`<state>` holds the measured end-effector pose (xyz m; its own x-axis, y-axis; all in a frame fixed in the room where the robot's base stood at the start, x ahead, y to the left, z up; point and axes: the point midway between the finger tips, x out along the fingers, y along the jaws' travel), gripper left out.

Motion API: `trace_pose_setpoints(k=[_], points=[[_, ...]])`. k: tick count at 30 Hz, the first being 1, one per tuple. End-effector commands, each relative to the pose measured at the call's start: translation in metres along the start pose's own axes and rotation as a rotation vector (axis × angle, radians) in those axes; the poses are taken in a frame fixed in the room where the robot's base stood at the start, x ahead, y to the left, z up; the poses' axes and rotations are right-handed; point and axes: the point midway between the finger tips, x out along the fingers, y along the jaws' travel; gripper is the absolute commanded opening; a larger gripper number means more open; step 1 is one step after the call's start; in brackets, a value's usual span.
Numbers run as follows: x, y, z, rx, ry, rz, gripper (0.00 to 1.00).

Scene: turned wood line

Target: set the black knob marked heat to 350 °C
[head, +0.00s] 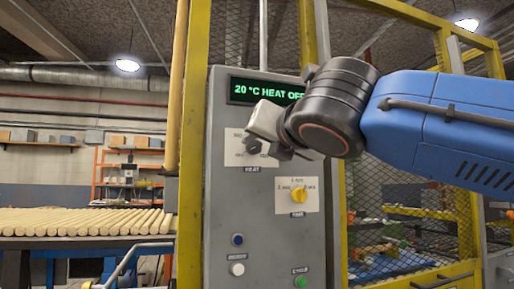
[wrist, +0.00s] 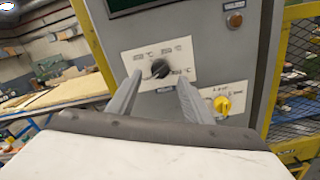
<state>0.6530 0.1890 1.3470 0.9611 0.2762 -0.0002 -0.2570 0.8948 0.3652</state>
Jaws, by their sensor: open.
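The black heat knob (wrist: 160,68) sits on a white dial plate (wrist: 143,58) on the grey control panel, between my two fingers in the wrist view. Its pointer direction is too small to tell. In the head view the heat knob (head: 251,145) shows partly beside my gripper (head: 277,150), which covers part of the plate. My gripper also shows in the wrist view (wrist: 152,92); its fingers are apart, with the knob beyond them. I cannot tell whether they touch it. The green display (head: 265,91) reads "20 °C HEAT OF", its end hidden by my arm.
A yellow knob (head: 299,195) on its own white plate is below right of the heat knob. A blue button (head: 237,240), a white button (head: 237,269) and a green button (head: 300,281) are lower down. Yellow mesh guarding (head: 190,150) flanks the panel. Wooden rods (head: 80,221) lie at left.

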Motion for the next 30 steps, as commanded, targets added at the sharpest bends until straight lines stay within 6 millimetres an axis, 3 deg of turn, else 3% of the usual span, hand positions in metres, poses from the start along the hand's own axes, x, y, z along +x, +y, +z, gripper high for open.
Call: trace_pose_setpoints(k=[12, 24, 29, 30], points=[[0.043, 0.000, 0.000, 0.000, 0.000, -0.001, 0.46], [0.047, 0.000, 0.000, 0.000, 0.000, 0.001, 0.46], [0.047, 0.000, 0.000, 0.000, 0.000, 0.001, 0.08], [0.047, 0.000, 0.000, 0.000, 0.000, 0.001, 0.05]])
